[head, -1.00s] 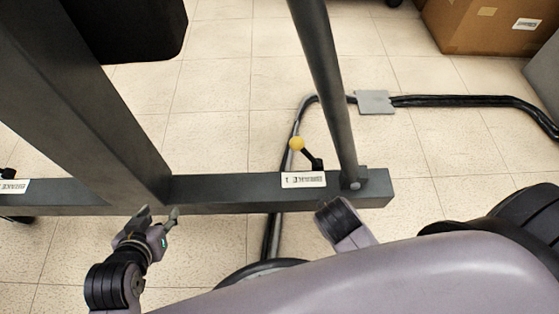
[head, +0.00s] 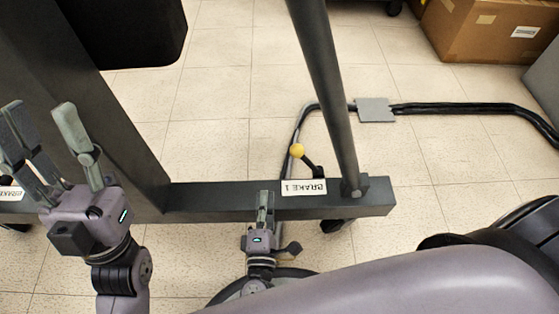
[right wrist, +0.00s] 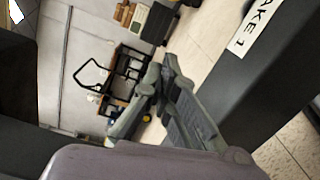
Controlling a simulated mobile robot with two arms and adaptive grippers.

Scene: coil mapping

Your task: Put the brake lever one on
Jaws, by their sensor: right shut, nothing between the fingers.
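The brake lever one has a yellow ball knob (head: 297,150) on a short black stem. It rises behind the dark beam (head: 225,195), beside the white label BRAKE 1 (head: 303,187). My right gripper (head: 264,194) is shut and empty at the beam, left of the label and apart from the lever. In the right wrist view its fingers (right wrist: 158,82) come together, the BRAKE 1 label (right wrist: 257,26) is at upper right, and a small yellow spot (right wrist: 147,118) shows by the fingers. My left gripper (head: 56,125) is open and empty at the left, fingers pointing up.
A thick dark post (head: 95,110) and a slanted dark tube (head: 327,90) rise from the beam. A second label (head: 10,193) is at the left edge. A bent floor tube with a grey plate (head: 375,109) lies behind. A cardboard box (head: 480,30) stands far right.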

